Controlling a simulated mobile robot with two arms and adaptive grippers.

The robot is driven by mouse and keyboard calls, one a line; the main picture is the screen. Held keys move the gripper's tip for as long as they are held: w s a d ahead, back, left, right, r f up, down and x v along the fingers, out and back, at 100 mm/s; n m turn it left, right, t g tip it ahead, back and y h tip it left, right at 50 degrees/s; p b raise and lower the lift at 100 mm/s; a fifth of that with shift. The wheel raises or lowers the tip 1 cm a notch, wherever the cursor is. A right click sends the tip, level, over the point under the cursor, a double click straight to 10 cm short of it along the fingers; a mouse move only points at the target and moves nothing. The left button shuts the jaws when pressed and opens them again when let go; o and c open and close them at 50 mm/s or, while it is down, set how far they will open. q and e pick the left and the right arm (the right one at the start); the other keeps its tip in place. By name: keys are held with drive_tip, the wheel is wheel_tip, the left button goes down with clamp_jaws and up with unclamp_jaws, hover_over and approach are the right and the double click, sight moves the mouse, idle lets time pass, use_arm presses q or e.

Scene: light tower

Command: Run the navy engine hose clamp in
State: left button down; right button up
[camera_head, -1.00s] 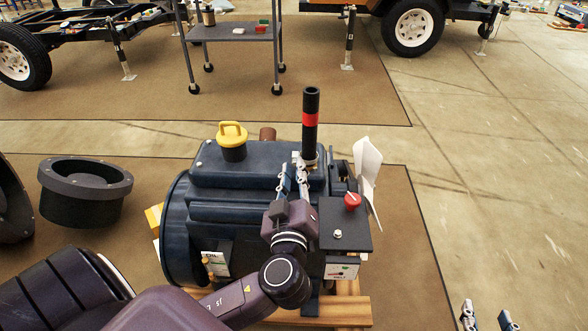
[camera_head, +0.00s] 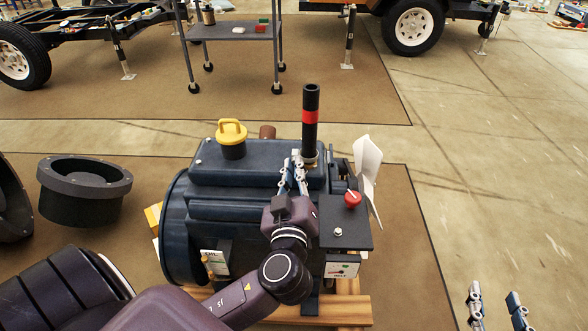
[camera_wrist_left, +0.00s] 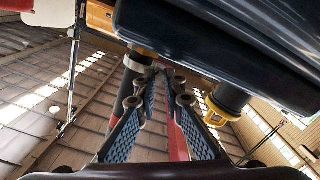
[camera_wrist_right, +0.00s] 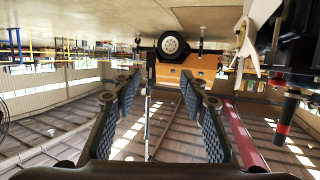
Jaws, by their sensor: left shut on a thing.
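The navy engine (camera_head: 250,165) sits on a wooden pallet. A black hose (camera_head: 311,105) with a red band stands upright on its top. The hose clamp (camera_head: 309,160) is a metal ring around the hose's foot. My left gripper (camera_head: 293,164) is at that clamp, from the near side, shut on a small part of it that its fingertips hide. In the left wrist view its fingertips (camera_wrist_left: 163,80) meet beside the hose foot. My right gripper (camera_head: 495,300) is open and empty at the lower right, well away from the engine; its fingers are apart in the right wrist view (camera_wrist_right: 160,88).
A yellow-capped filler (camera_head: 232,135) stands on the engine's left top. A white fan (camera_head: 367,175) and a black panel with a red knob (camera_head: 352,199) are at the right. A black round housing (camera_head: 84,190) lies at the left. The floor to the right is clear.

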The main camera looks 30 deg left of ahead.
use_arm(q)
drive_tip(key=shift+f+m, duration=0.1)
drive_tip(key=shift+m, duration=1.9)
drive_tip(key=shift+m+p, duration=0.35)
drive_tip(key=shift+m, duration=0.75)
use_arm(e)
drive_tip(key=shift+s+d+f+g, duration=0.15)
drive_tip(key=shift+s+f+g, duration=0.15)
drive_tip(key=shift+f, duration=0.3)
drive_tip(key=shift+s+d+f+g, duration=0.15)
drive_tip(key=shift+f+g, duration=0.25)
drive_tip(key=shift+f, duration=0.2)
use_arm(q)
drive_tip(key=c, duration=2.3)
unclamp_jaws()
drive_tip(key=v, duration=1.2)
